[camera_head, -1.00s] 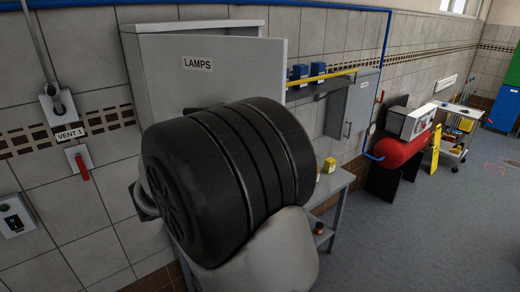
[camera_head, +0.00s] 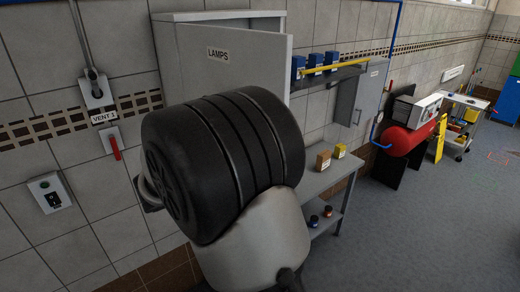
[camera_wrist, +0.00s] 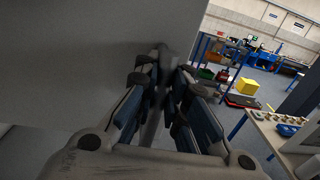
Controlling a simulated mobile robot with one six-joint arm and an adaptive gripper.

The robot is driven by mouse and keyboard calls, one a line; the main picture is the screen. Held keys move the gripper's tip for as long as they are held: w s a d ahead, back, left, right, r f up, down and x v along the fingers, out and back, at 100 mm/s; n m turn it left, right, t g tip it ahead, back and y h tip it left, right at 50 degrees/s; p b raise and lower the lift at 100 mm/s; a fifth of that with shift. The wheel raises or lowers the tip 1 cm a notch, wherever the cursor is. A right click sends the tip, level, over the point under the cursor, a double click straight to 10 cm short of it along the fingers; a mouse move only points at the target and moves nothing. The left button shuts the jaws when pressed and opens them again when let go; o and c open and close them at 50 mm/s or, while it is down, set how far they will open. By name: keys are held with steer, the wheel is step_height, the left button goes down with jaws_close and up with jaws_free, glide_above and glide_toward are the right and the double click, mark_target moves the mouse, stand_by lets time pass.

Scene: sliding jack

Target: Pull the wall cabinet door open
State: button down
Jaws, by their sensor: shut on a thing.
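The grey wall cabinet (camera_head: 220,16) marked LAMPS stands in the upper middle of the head view. Its door (camera_head: 245,68) is ajar, angled out from the body, with a gap along the top. In the wrist view the door's grey panel (camera_wrist: 80,60) fills the upper left. My gripper (camera_wrist: 165,72) is at the door's edge, its fingers shut on what seems to be the door handle. In the head view my own arm hides the gripper and the door's lower part.
A grey table (camera_head: 325,180) with small boxes stands right of the cabinet. A shelf with blue bins (camera_head: 315,62) and a yellow bar are on the wall beyond. A red tank (camera_head: 405,140) stands farther right. The floor (camera_head: 420,220) at the right is clear.

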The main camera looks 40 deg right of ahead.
steer(key=c, duration=1.6)
jaws_free()
steer(key=shift+a, duration=0.15)
steer(key=a, duration=1.2)
steer(key=shift+w, duration=0.3)
steer(key=shift+d+f, duration=0.1)
steer(key=shift+d, duration=0.05)
steer(key=s+f+m+y+b, duration=0.45)
steer(key=s+f+b, duration=0.25)
steer(key=f, duration=0.3)
steer(key=s+f+m+y+b, duration=0.3)
steer(key=s+f+y+b, duration=0.2)
steer(key=s+f+b, duration=0.4)
steer(key=s+a+f+m+t+y+b, duration=0.2)
steer(key=a+f+m+t+y+b, duration=0.1)
steer(key=f, duration=0.6)
steer(key=s+a+f+m+t+y+b, duration=0.2)
steer(key=a+f+m+y+b, duration=0.3)
steer(key=a+f+m+b, duration=0.2)
step_height(320, 180, down, 2)
steer(key=shift+a+f+t+b, duration=0.1)
steer(key=shift+a+t+b, duration=0.3)
steer(key=shift+a+b, duration=0.6)
